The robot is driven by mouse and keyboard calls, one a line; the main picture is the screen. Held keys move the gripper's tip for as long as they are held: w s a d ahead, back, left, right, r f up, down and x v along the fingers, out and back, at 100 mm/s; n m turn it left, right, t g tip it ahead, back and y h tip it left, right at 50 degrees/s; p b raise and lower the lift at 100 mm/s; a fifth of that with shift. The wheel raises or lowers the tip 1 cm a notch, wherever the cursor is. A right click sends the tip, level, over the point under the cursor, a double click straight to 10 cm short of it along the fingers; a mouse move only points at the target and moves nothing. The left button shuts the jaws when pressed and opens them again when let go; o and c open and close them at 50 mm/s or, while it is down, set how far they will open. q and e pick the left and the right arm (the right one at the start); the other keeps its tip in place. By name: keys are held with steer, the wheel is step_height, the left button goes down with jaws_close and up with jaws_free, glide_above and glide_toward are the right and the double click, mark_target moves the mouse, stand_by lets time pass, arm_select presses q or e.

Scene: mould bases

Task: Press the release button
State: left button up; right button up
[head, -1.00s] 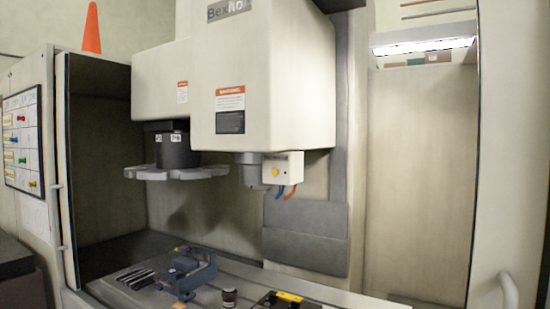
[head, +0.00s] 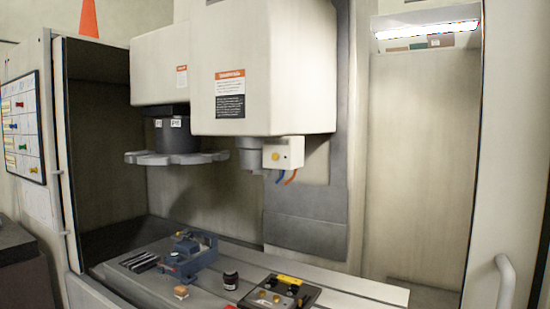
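A small white box (head: 284,153) with a round yellow button (head: 275,156) on its front hangs beside the grey spindle nose (head: 249,155), under the big white machine head (head: 262,70). Blue and orange hoses come out below the box. The button's lettering, if any, is too small to read. Neither of my grippers shows in the head view, so nothing of mine is seen touching the button.
Below is the machine table (head: 350,288), with a blue vise (head: 188,258), a dark jar (head: 231,280) and a black tray (head: 262,298) of parts. A tool carousel (head: 175,157) hangs at left. A door handle (head: 506,282) stands at right. Air around the button box looks clear.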

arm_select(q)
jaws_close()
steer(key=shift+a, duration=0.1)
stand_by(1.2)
